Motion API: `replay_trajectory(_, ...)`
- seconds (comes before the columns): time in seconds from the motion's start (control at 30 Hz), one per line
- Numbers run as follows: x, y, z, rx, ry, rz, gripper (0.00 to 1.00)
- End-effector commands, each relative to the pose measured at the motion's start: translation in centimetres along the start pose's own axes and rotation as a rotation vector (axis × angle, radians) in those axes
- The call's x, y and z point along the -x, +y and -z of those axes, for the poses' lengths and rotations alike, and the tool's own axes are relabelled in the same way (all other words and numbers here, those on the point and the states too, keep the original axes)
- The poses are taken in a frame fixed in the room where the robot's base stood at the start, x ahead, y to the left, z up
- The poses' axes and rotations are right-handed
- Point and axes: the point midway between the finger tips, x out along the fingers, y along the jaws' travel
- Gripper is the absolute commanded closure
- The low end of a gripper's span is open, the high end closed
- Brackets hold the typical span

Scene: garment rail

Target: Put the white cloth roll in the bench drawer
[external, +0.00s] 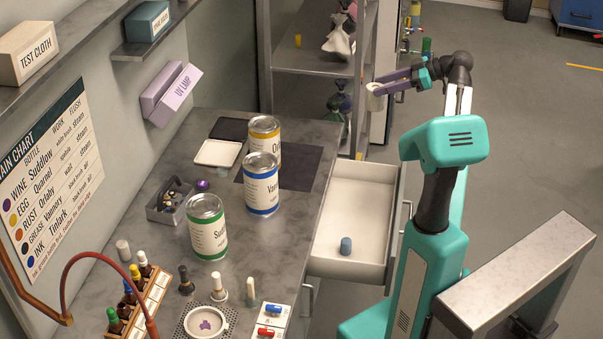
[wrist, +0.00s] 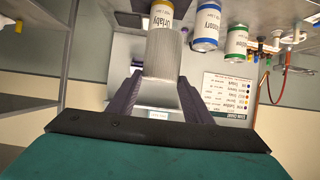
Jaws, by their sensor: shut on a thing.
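The white cloth roll (external: 376,101) is at the tips of my gripper (external: 381,84), which is shut on it. It is held in the air above the far end of the open bench drawer, close to the rack. In the wrist view the roll (wrist: 163,54) stands between the two purple fingers (wrist: 161,88). The bench drawer (external: 358,190) is pulled out from the bench's right side. A small blue cylinder (external: 346,246) stands inside near its front end, and the rest of its floor is bare.
Labelled cans (external: 207,228) stand on the bench (external: 150,234), with a bottle rack (external: 140,300) near the front. A metal rack (external: 312,70) with tied bags (external: 339,42) stands beyond the drawer. A grey beam (external: 520,270) is at the right.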

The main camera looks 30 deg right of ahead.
Motion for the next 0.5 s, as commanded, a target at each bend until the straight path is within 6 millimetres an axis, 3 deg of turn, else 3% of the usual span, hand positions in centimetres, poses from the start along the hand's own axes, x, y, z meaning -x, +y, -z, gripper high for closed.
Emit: replay_trajectory(0.5,-5.1,-0.2,-10.6,-0.004,0.001,0.001,0.78)
